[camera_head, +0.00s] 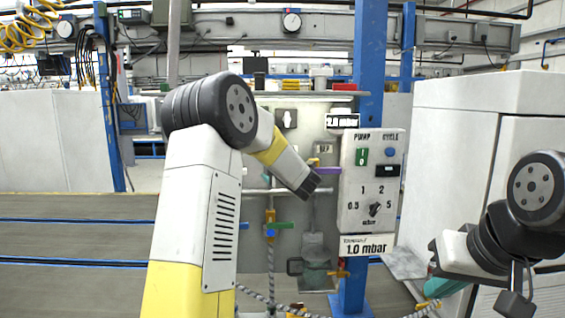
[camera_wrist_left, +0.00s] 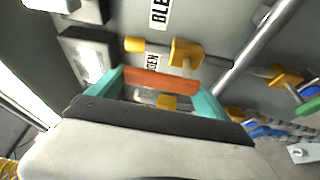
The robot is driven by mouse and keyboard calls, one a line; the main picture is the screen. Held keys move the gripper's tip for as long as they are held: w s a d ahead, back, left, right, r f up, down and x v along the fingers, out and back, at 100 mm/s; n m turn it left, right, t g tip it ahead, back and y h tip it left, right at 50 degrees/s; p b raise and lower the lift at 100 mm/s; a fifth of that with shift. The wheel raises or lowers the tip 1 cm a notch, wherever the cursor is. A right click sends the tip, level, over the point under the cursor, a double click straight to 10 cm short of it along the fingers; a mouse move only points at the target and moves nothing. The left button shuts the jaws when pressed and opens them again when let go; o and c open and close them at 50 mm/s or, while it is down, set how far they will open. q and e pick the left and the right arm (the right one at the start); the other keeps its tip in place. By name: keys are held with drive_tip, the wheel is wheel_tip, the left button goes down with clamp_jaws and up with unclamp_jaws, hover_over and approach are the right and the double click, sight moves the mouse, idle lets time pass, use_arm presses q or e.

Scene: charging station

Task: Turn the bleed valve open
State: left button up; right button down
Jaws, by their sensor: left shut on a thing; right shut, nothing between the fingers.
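In the left wrist view the bleed valve's orange-red handle (camera_wrist_left: 147,79) lies crosswise between the teal fingers of my left gripper (camera_wrist_left: 160,86), which is shut on it. A sign above reads "BLE", cut off by the frame edge, and a smaller, partly hidden label is beside the handle. In the head view my left arm reaches the grey panel, but its fingers and the bleed valve cannot be made out behind the wrist. My right gripper (camera_head: 446,288), with teal fingers, is shut and empty at the lower right, apart from the panel.
A pump control box (camera_head: 370,182) with a dial hangs on a blue post, above a "1.0 mbar" display (camera_head: 367,247). Yellow pipe fittings (camera_wrist_left: 186,54) and a metal pipe (camera_wrist_left: 252,48) are close to the left gripper. A white cabinet (camera_head: 455,145) stands at the right.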

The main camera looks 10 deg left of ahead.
use_arm(q)
drive_tip(key=shift+a+f+n+g, duration=0.1)
drive_tip(key=shift+a+n+g, duration=0.05)
drive_tip(key=shift+n+g, duration=0.2)
idle(0.3)
drive_tip(key=o, duration=1.8)
drive_tip(key=shift+s, duration=0.1)
drive_tip(key=shift+o, duration=0.2)
drive_tip(key=v, duration=0.7)
drive_tip(key=shift+s+d, duration=0.25)
drive_tip(key=shift+s, duration=0.1)
